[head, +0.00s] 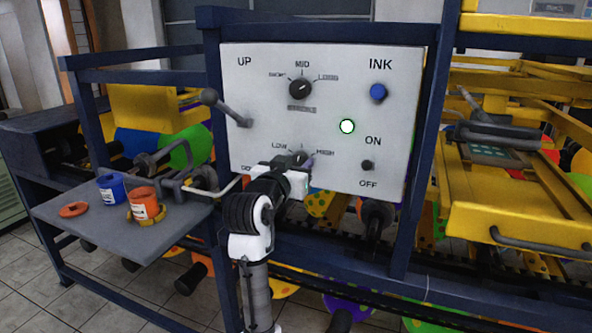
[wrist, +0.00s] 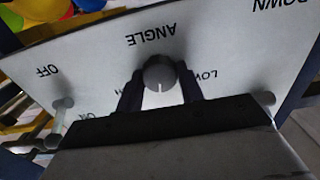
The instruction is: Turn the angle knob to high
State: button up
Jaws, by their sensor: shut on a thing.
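The angle knob (wrist: 160,73) is a round dark knob on the white control panel (head: 270,65). In the wrist view, which sees the panel upside down, its white mark points toward the picture bottom, between the LOW label at right and a mostly hidden label at left. The knob (head: 299,157) also shows in the head view, partly hidden by my gripper, with LOW to its left and HIGH to its right. My gripper (wrist: 160,88) is shut on the knob, one dark finger on each side.
Above is another black knob (head: 300,88). A lever (head: 228,108) sticks out at the panel's left. A shelf (head: 75,215) with ink cups stands left.

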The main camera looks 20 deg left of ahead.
jog(key=shift+m+b, duration=3.3)
jog(key=shift+m, duration=1.6)
jog(key=o, duration=1)
jog(key=s+b, duration=0.1)
jog(key=s, duration=0.6)
jog(key=s+b, duration=0.2)
jog(key=s, duration=0.4)
jog(key=shift+s+a, duration=0.2)
jog(key=shift+s, duration=0.2)
